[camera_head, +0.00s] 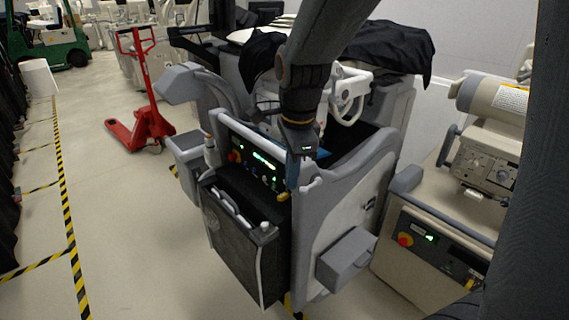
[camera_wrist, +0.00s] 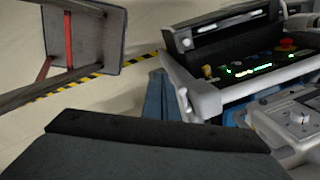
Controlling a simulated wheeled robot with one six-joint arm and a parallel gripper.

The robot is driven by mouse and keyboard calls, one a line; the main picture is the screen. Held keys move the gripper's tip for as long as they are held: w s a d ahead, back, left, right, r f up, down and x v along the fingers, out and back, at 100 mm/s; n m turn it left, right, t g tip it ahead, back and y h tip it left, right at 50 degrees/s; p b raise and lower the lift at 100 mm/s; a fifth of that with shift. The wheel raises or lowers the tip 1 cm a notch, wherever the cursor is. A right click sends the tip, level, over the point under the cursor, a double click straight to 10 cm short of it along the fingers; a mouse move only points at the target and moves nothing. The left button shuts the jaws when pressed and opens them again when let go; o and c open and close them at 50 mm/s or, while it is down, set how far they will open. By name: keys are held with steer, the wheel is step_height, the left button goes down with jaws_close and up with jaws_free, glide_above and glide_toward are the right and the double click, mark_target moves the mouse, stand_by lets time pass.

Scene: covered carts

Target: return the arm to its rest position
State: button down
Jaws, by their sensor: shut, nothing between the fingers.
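My arm reaches down from the top of the head view in front of a grey cart (camera_head: 345,225). My gripper (camera_head: 292,180) has blue fingers that point down in front of the right end of the cart's black control panel (camera_head: 250,157). It is shut and empty. I cannot tell whether the fingers touch the cart. In the wrist view, a blue finger (camera_wrist: 157,98) shows beyond the dark gripper body, and the panel (camera_wrist: 260,65) with green lights and a red button is to its right.
Black cloth (camera_head: 395,50) covers part of the cart's top. A beige machine (camera_head: 440,235) stands close at the right. A red pallet jack (camera_head: 145,125) and a green forklift (camera_head: 55,40) stand behind at the left. The floor (camera_head: 130,230) at the left is open, with yellow-black tape.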

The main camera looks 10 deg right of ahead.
steer(key=s+d+f+n+b, duration=0.2)
steer(key=s+d+f+n, duration=0.6)
steer(key=n, duration=0.9)
steer(key=shift+s, duration=0.55)
steer(key=shift+f, duration=0.1)
